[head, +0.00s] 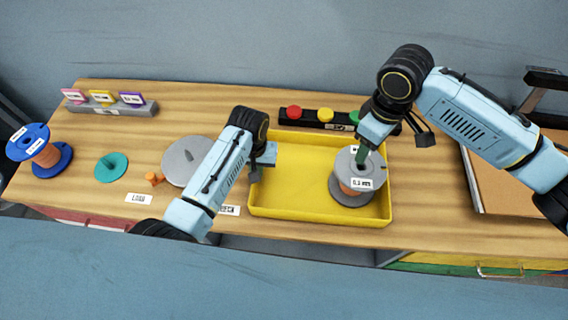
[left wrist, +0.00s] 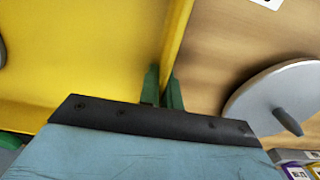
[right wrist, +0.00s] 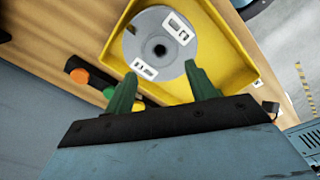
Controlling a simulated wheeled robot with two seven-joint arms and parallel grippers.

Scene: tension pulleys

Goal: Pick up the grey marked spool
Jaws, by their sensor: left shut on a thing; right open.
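The grey marked spool (head: 357,175) has grey flanges, an orange core and white labels, one reading about 0.5 mm. It stands in the right part of the yellow tray (head: 318,212). It also shows in the right wrist view (right wrist: 158,36), with its dark centre hole facing up. My right gripper (head: 362,155) is over the spool; its open green fingers (right wrist: 162,85) point toward the near flange, and contact cannot be told. My left gripper (head: 262,160) is shut on the tray's left wall, seen between its green fingers in the left wrist view (left wrist: 163,88).
Left of the tray are a grey disc with a peg (head: 182,160), a teal disc with a peg (head: 111,166), a small orange part (head: 154,180) and a blue spool (head: 42,150). A button bar (head: 325,117) stands behind the tray. A brown board (head: 510,185) lies at right.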

